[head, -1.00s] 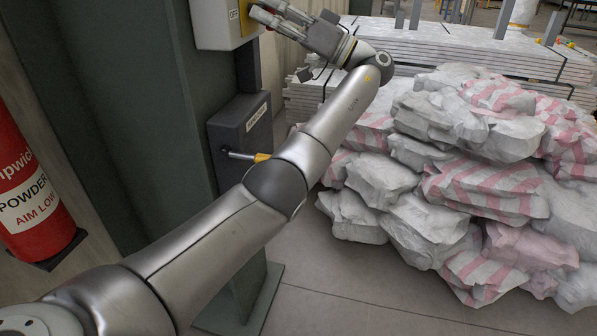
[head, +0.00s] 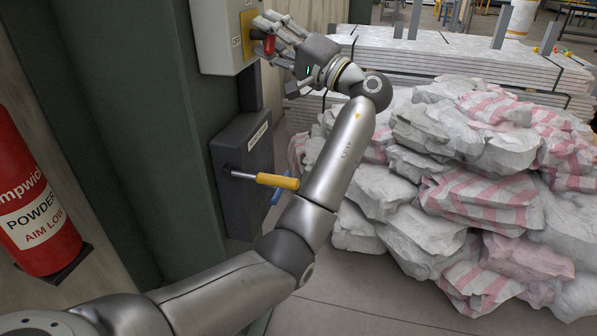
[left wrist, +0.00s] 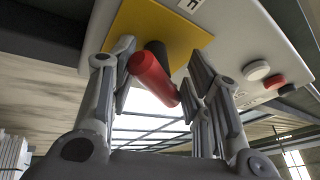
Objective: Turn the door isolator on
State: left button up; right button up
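The door isolator is a pale grey box (head: 215,38) on the green post, with a yellow plate (left wrist: 175,25) and a red handle (head: 269,44). A white label with partly readable letters is beside the plate in the head view. In the left wrist view the red handle (left wrist: 153,78) stands between the two fingers of my left gripper (left wrist: 165,75). The fingers are apart, with a gap on the right side of the handle; the left finger is close to it. My left gripper (head: 272,38) is at the box front in the head view. My right gripper is not in view.
Below the box is a dark box (head: 242,160) with a yellow-handled lever (head: 277,181). A red fire extinguisher (head: 30,200) hangs at left. Wrapped sacks (head: 460,180) are piled at right, before stacked panels (head: 450,50).

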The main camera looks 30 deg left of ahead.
pick_arm(q)
jog(key=m+p, duration=0.1)
jog(key=m, duration=0.1)
jog(key=m+t+h+p, duration=0.1)
jog(key=m, duration=0.1)
jog(key=m+h+p, duration=0.1)
jog(key=p, duration=0.1)
jog(key=shift+d+m+t, duration=0.35)
jog(key=shift+m+t, duration=0.05)
jog(key=v, duration=1)
jog(key=a+f+m+t+h, duration=0.1)
jog(key=f+h, duration=0.2)
jog(key=f, duration=1.1)
jog(key=a+f+m+t+h, duration=0.1)
jog(key=a+f+t+h, duration=0.1)
jog(key=f, duration=1.3)
jog(key=shift+a+f+m+h, duration=0.25)
jog(key=shift+m+h, duration=0.15)
jog(key=shift+h, duration=0.5)
